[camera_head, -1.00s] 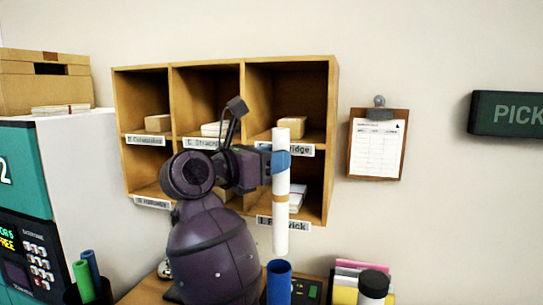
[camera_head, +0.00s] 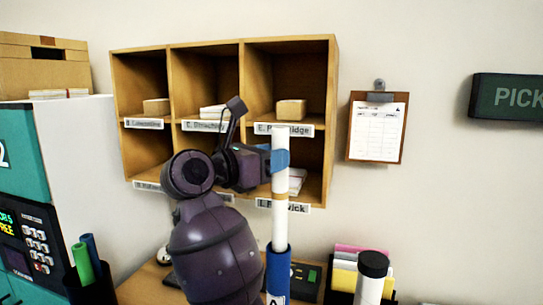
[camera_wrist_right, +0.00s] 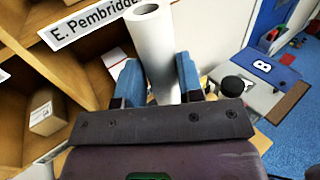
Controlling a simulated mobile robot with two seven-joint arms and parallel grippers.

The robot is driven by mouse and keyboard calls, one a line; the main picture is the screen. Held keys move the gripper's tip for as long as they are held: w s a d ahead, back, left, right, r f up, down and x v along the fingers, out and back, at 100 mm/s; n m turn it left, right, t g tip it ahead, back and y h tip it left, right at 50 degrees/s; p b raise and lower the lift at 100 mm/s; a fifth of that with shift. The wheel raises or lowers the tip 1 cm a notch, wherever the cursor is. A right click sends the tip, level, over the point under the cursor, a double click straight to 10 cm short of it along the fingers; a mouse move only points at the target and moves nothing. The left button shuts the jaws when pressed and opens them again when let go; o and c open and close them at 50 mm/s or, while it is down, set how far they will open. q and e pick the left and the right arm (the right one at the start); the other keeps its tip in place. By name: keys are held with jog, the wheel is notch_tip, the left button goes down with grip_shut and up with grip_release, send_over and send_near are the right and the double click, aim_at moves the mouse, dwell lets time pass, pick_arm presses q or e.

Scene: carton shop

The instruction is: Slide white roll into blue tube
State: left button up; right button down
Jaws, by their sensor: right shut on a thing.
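My left gripper is in neither view.
A wooden pigeonhole shelf (camera_head: 243,125) with labelled compartments is close behind my right gripper. A black-capped white cylinder (camera_head: 371,275) stands right of the tube. Green (camera_head: 82,262) and dark blue rolls stand in a holder at left. A clipboard (camera_head: 377,128) hangs on the wall.

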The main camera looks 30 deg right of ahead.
aim_at(273, 204)
jog(key=shift+f+b, duration=1.7)
jog(key=shift+f, duration=0.7)
jog(key=shift+f+b, duration=0.75)
jog(key=shift+f, duration=0.25)
jog(key=shift+f+b, duration=0.95)
jog(key=shift+f, duration=0.5)
jog(key=c, duration=0.8)
grip_release()
jog(key=shift+o, duration=0.6)
jog(key=shift+a, duration=0.1)
